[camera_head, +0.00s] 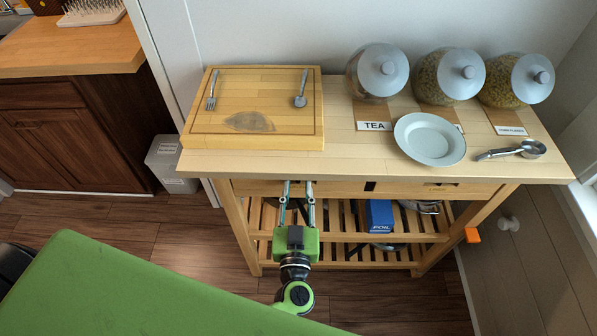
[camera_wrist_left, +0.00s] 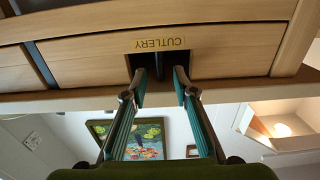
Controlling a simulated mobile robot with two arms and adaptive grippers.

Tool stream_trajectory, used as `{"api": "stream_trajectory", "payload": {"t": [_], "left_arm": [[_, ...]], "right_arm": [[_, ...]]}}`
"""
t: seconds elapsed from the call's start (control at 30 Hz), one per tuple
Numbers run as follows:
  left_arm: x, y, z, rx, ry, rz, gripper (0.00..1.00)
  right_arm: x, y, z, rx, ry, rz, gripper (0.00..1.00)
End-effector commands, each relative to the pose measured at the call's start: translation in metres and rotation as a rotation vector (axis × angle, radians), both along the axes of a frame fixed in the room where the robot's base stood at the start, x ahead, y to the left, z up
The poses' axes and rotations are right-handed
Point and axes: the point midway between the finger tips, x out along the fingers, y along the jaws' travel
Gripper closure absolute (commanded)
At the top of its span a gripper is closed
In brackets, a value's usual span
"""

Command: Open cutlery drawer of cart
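The wooden cart (camera_head: 345,160) stands against the wall, with drawer fronts under its top. The cutlery drawer (camera_wrist_left: 230,65) carries an upside-down CUTLERY label in the left wrist view and has a dark cut-out grip slot at its edge. It looks shut. In the head view its front (camera_head: 255,187) lies under the cutting board side. My left gripper (camera_head: 298,184) is at this drawer front. In the wrist view its two fingers (camera_wrist_left: 161,88) are apart, with their tips at the slot. Nothing shows gripped between them; exact contact is unclear. My right gripper is not in view.
A cutting board (camera_head: 265,80) with fork and spoon, a plate (camera_head: 430,138), glass jars (camera_head: 448,78) and a ladle (camera_head: 515,150) are on the cart. Foil (camera_head: 380,214) lies on the shelf below. A green surface (camera_head: 110,290) fills the lower left. A bin (camera_head: 170,163) stands left.

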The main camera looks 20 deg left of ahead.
Motion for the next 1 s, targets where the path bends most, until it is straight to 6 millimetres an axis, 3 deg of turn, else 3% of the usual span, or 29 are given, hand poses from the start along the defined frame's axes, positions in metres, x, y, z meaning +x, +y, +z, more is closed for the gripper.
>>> {"api": "stream_trajectory", "payload": {"t": [0.1,0.3,0.67,0.8,1.0], "left_arm": [[0.022,0.006,0.002,0.001,-0.003,-0.001,0.74],[0.042,0.012,0.0,0.002,0.0,-0.002,0.74],[0.047,0.013,-0.001,0.001,0.001,-0.001,0.74],[0.047,0.013,-0.001,0.001,0.001,-0.001,1.0],[0.047,0.013,-0.001,0.001,0.001,-0.001,1.0]], "right_arm": [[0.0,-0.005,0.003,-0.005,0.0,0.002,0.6],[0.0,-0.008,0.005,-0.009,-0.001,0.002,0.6],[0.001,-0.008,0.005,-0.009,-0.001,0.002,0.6],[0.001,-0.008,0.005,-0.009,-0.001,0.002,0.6],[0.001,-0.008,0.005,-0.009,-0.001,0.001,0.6]]}}
